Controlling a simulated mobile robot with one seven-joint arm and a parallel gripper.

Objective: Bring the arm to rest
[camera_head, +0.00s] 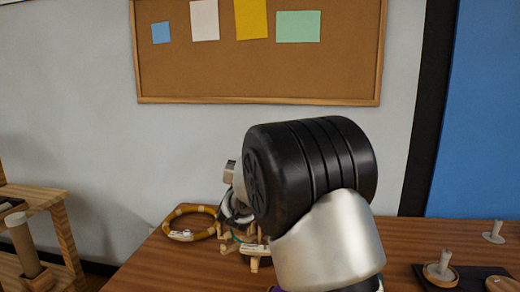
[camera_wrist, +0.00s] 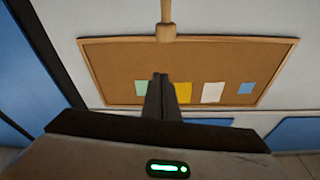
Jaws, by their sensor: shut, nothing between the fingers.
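My gripper (camera_wrist: 159,88) shows in the wrist view as two dark fingers pressed together, shut and empty. It points toward the wall with the cork board (camera_wrist: 120,65), which appears upside down there. In the head view my arm rises over the wooden table (camera_head: 140,270), and its black joint and silver link cover the middle right of the picture. The gripper's fingers cannot be made out in the head view.
On the table are a yellow-brown ring (camera_head: 172,219), a small wooden piece (camera_head: 254,252) partly behind my arm, and a round wooden base with a peg (camera_head: 440,271) on a dark mat (camera_head: 468,276). A wooden shelf (camera_head: 40,200) stands at the left. The cork board (camera_head: 200,70) hangs behind.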

